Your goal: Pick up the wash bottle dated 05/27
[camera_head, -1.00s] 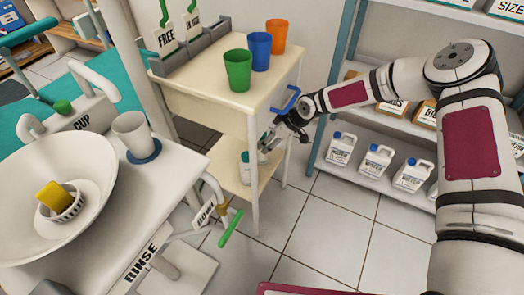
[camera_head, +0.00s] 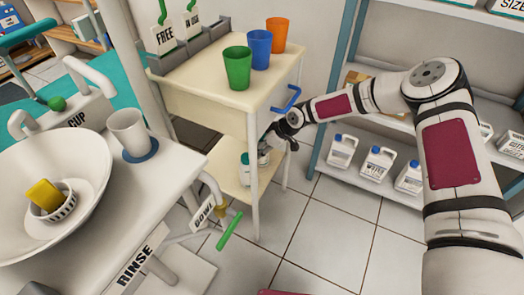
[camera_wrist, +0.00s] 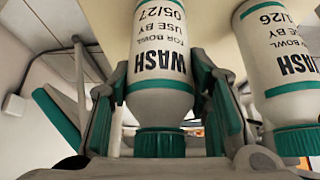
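The wash bottle dated 05/27 (camera_wrist: 160,60) is white with teal bands and a teal cap (camera_wrist: 159,143); it looks upside down in the wrist view. My gripper (camera_wrist: 160,85) has one finger on each side of it. The fingers lie close along its sides, but I cannot tell whether they press on it. A second wash bottle, dated with a 26 at the end (camera_wrist: 280,60), stands just right of the right finger. In the head view my gripper (camera_head: 268,148) is at the lower shelf of the cream cart, and the bottles are partly hidden by the cart leg.
The cart's top (camera_head: 215,80) overhangs the lower shelf (camera_head: 235,185), and its front leg (camera_head: 253,180) stands close to my gripper. Green (camera_head: 237,68), blue (camera_head: 260,50) and orange (camera_head: 278,33) cups stand on top. White jugs (camera_head: 376,163) line the shelf at right.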

